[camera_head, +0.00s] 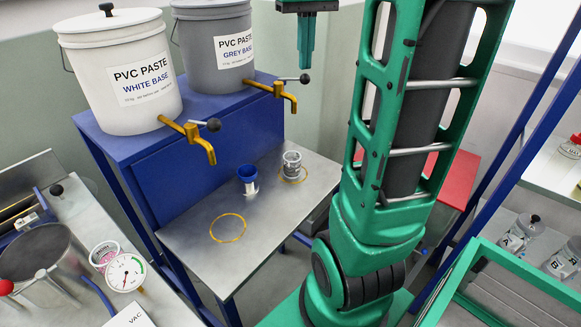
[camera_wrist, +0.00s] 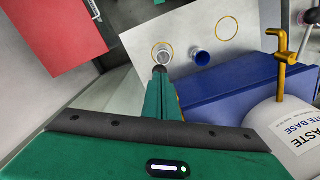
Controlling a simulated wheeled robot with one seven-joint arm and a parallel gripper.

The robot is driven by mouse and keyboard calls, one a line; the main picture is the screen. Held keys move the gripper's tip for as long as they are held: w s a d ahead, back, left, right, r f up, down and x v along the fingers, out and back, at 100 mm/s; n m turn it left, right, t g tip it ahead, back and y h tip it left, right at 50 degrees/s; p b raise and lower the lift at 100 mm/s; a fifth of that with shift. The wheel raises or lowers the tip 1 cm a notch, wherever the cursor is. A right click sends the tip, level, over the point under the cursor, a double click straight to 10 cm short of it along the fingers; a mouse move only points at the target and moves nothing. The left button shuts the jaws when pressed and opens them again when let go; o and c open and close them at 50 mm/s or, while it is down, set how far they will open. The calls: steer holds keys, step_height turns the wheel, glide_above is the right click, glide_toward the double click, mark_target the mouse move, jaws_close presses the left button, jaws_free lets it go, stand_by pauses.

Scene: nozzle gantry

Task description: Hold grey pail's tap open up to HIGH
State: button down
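The grey pail (camera_head: 215,55), labelled GREY BASE, stands on the blue stand at the back. Its brass tap (camera_head: 283,93) points forward and down, with a lever sticking out sideways to a black knob (camera_head: 304,78). My gripper (camera_head: 306,66) points down just above this knob; its green fingers look shut together with nothing between them. In the wrist view the fingers (camera_wrist: 160,78) have the dark knob (camera_wrist: 159,69) at their tips; whether they touch is unclear. The clear container (camera_head: 291,164) stands at the gold ring (camera_head: 303,178) beneath the tap.
The white pail (camera_head: 130,85) has its own tap (camera_head: 200,140) to the left. A gauge (camera_head: 126,272) is at the lower left. A red surface (camera_head: 455,175) lies behind my arm.

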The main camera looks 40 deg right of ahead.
steer(key=shift+r, duration=2.55)
steer(key=s+a+f+m, duration=0.1)
steer(key=s+a+f, duration=0.4)
steer(key=s+f, duration=0.4)
steer(key=s+a+f+m, duration=0.1)
steer(key=s+a+f, duration=0.5)
steer(key=f, duration=0.9)
steer(key=s, duration=0.3)
steer(key=shift+s+a+f, duration=0.2)
steer(key=shift+s+f, duration=0.05)
steer(key=shift+s, duration=0.15)
steer(key=w+d+r+m, duration=0.1)
steer(key=w+d+r, duration=0.4)
steer(key=r, duration=0.4)
steer(key=w+d+r+m, duration=0.2)
steer(key=w+d+r, duration=0.1)
steer(key=w+r, duration=0.5)
steer(key=w+d+r+m, duration=0.1)
steer(key=w+d+r, duration=0.4)
steer(key=r, duration=0.4)
steer(key=shift+w+a+f, duration=0.1)
steer(key=shift+a+f, duration=0.15)
steer(key=shift+f, duration=0.85)
steer(key=shift+w+a+f, duration=0.15)
steer(key=shift+a+f, duration=0.15)
steer(key=shift+f, duration=0.85)
steer(key=shift+w+a+f, duration=0.1)
steer(key=shift+a+f, duration=0.15)
steer(key=shift+f, duration=0.85)
